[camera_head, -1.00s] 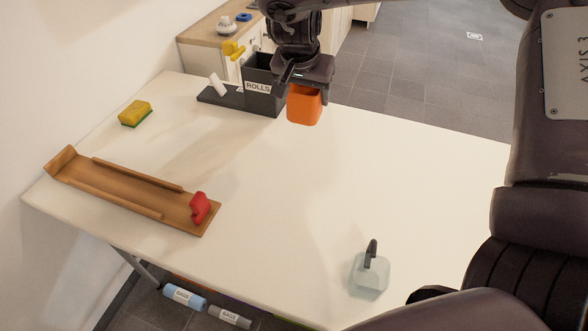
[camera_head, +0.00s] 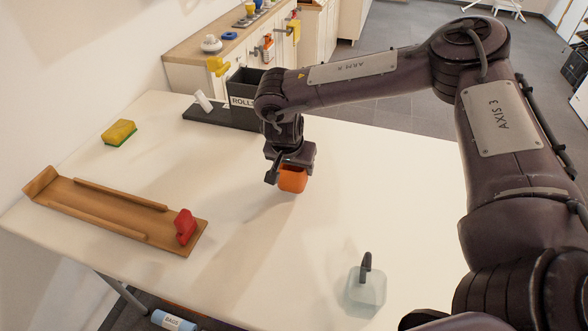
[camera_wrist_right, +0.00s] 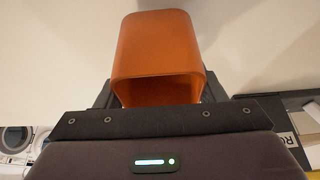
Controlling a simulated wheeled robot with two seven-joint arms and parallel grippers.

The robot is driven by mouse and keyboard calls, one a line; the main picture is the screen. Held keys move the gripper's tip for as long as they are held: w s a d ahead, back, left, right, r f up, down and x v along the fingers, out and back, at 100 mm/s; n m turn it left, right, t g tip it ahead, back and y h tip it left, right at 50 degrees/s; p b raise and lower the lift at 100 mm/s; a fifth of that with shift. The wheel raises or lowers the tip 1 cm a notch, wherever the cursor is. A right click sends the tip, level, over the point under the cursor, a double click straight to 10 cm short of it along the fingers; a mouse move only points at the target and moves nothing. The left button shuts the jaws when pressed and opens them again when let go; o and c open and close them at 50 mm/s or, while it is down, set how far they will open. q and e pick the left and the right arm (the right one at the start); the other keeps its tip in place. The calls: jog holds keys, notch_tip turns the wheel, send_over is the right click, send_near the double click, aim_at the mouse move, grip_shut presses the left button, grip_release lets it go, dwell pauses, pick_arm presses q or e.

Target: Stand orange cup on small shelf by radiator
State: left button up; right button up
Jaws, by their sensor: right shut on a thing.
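The orange cup (camera_head: 292,180) is in my right gripper (camera_head: 287,168), over the middle of the white table in the head view. In the right wrist view the cup (camera_wrist_right: 157,45) shows large, with its open end towards the camera, and the gripper (camera_wrist_right: 155,100) is shut on it. The dark jaws hide part of the cup. I cannot tell if its lower end touches the table. My left gripper is not in view. Neither a small shelf nor a radiator can be made out.
The white table (camera_head: 370,190) holds a yellow sponge (camera_head: 119,132), a wooden tray (camera_head: 100,212) with a red piece (camera_head: 185,227), a black box marked ROLLS (camera_head: 238,95) and a clear container (camera_head: 367,287). A cabinet (camera_head: 190,72) stands behind. The table's middle is mostly clear.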

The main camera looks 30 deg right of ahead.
jog(key=shift+w+f, duration=0.1)
jog(key=shift+f, duration=0.65)
jog(key=shift+f, duration=0.1)
jog(key=o, duration=1)
